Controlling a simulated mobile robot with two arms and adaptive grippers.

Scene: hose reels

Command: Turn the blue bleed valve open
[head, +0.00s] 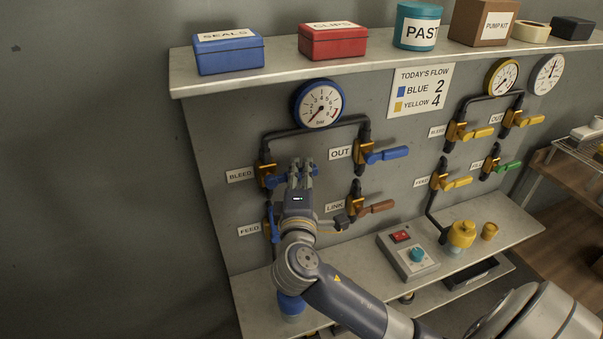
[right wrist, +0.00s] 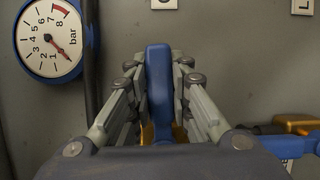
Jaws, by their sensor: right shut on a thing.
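The blue bleed valve has a brass body (head: 266,176) beside the BLEED label on the left of the wall panel. Its blue lever (head: 279,180) points right, roughly level, into my right gripper (head: 301,172). In the right wrist view the blue lever (right wrist: 159,90) stands between both fingers of the gripper (right wrist: 160,95), which are shut on it. The fingers hide part of the lever in the head view. The blue-rimmed gauge (head: 318,104) above reads low; it also shows in the right wrist view (right wrist: 50,40). My left gripper is not in view.
The OUT valve's blue lever (head: 388,155) and the LINK valve's brown lever (head: 377,207) are close on the right. The FEED valve (head: 268,228) is below, partly behind my arm. A shelf (head: 285,75) with boxes overhangs above. A control box (head: 408,257) stands on the lower ledge.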

